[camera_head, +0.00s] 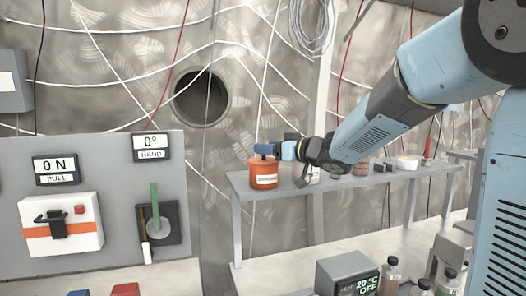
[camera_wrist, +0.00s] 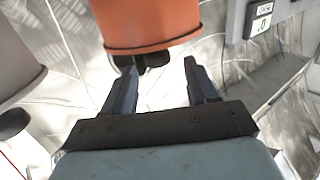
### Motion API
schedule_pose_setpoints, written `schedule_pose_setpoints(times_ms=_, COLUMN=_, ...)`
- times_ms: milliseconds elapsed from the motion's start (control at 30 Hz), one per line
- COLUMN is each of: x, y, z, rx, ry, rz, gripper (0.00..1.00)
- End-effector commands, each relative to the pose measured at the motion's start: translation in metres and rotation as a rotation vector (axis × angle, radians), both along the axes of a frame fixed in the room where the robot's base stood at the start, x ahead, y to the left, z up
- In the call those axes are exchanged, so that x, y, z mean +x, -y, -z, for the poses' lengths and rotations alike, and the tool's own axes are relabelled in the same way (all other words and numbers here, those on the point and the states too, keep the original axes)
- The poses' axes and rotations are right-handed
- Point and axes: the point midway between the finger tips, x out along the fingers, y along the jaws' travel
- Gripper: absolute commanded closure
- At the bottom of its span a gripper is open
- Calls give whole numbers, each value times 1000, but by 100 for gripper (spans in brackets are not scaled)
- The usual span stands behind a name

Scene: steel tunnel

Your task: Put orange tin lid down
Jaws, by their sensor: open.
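The orange tin (camera_head: 263,177) stands upright at the left end of the shelf, with a pale label on its front. In the wrist view the orange tin (camera_wrist: 150,20) appears upside down at the top. Its lid (camera_wrist: 165,46) shows there as a dark-edged rim and appears seated on the tin. The lid's black knob (camera_wrist: 145,60) points toward my fingers. My gripper (camera_wrist: 160,67) is open, with its two fingertips apart and close to the knob. In the head view my gripper (camera_head: 263,150) is just above the tin and hides most of its top.
A pale tin (camera_wrist: 18,55) with a dark knob stands beside the orange one. The shelf (camera_head: 335,185) holds several more small items to the right. A grey control panel (camera_head: 100,205) is at left. A 20 °C device (camera_head: 348,275) and bottles (camera_head: 390,275) stand below.

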Motion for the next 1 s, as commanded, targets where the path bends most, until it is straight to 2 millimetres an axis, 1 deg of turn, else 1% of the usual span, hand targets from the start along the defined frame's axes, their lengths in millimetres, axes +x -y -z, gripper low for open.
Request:
schedule_pose_setpoints(times_ms=33, x=-7, y=9, z=-1, rx=0, ry=2, rz=3, gripper=42)
schedule_pose_setpoints(times_ms=300, x=-42, y=46, z=-4, rx=-1, ry=2, rz=2, gripper=42)
schedule_pose_setpoints(times_ms=500, x=-59, y=64, z=-5, rx=0, ry=1, rz=1, gripper=42)
schedule_pose_setpoints(times_ms=767, x=-65, y=72, z=-5, rx=-1, ry=1, rz=4, gripper=42)
schedule_pose_setpoints(times_ms=867, x=-64, y=77, z=-8, rx=-10, ry=12, rz=48, gripper=42)
schedule_pose_setpoints(times_ms=967, x=-61, y=91, z=-14, rx=-33, ry=31, rz=159, gripper=42)
schedule_pose_setpoints(times_ms=1000, x=-61, y=100, z=-16, rx=-47, ry=36, rz=220, gripper=42)
